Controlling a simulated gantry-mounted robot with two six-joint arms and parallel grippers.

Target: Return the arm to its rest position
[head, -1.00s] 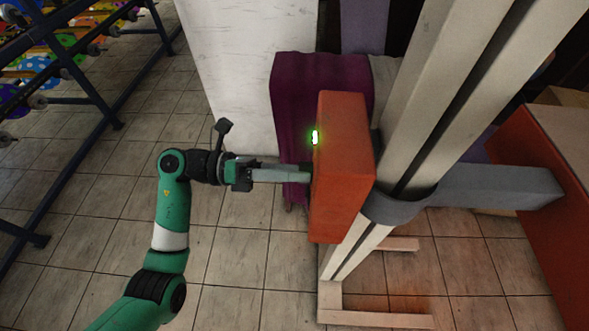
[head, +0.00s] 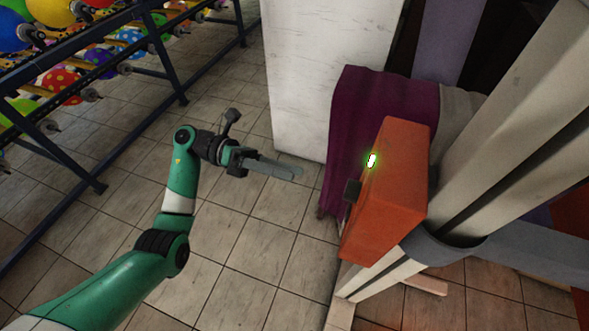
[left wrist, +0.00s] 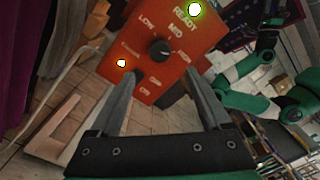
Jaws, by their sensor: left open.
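My left gripper (head: 297,171) is in the air left of the orange control box (head: 395,190) in the head view, apart from it and pointing toward it. In the left wrist view its two fingers (left wrist: 158,82) are spread and nothing is between them. The box (left wrist: 205,45) shows there beyond the fingers, with a dark round knob (left wrist: 159,48), printed labels including LOW, MID and READY, a green light (left wrist: 194,9) at the top and an orange light (left wrist: 121,63) lower down. A green arm is partly visible at the right of the left wrist view; its gripper cannot be made out.
A dark rack (head: 165,65) with colourful balloons stands at the left. A white panel (head: 305,80) and a purple cloth-covered thing (head: 350,105) are behind the box. A pale post (head: 500,150) stands right of it. Tiled floor around my left arm is free.

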